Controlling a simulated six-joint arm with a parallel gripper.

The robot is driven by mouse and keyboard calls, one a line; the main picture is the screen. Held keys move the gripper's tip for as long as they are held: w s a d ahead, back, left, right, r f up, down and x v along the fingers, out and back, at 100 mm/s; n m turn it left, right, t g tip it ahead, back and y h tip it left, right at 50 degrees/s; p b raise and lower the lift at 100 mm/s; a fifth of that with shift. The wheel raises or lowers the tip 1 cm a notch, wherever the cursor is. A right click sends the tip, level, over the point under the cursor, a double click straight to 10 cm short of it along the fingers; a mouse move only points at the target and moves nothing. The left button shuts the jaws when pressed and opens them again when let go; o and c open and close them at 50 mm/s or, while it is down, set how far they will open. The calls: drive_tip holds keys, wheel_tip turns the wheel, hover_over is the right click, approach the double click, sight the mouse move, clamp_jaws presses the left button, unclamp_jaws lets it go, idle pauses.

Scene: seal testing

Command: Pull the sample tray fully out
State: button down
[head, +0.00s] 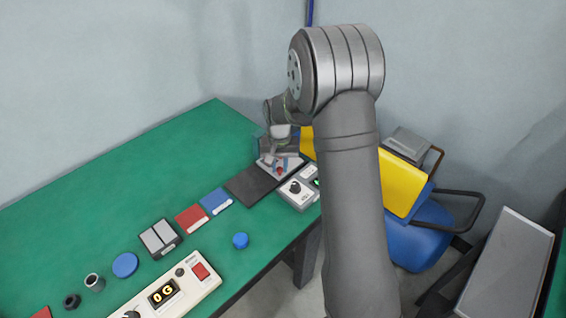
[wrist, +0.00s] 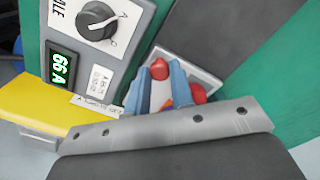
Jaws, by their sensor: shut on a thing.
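My gripper (wrist: 158,78) has two blue fingers, shut on a red handle (wrist: 159,69) that shows between the fingertips. Another red part (wrist: 197,94) shows right of the right finger. The handle is over a pale grey tray (wrist: 207,84), which I take for the sample tray. Most of the tray is hidden by the fingers and the gripper body. In the head view my gripper (head: 280,163) is at the far right of the green table, over the pale tray beside a dark flat plate (head: 250,186).
A grey box with a knob and a green display (head: 296,190) stands close to my gripper; it also shows in the wrist view (wrist: 97,52). Blue (head: 216,201) and red (head: 191,218) blocks lie to the left.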

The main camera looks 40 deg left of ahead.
drive_tip(key=s, duration=1.3)
drive_tip(key=shift+s, duration=0.2)
drive_tip(key=c, duration=1.3)
unclamp_jaws()
drive_tip(key=shift+s, duration=0.15)
drive_tip(key=shift+o, duration=0.2)
drive_tip(key=shift+r, duration=0.1)
drive_tip(key=shift+r, duration=0.35)
wheel_tip(320, 180, up, 17)
drive_tip(key=shift+f, duration=0.2)
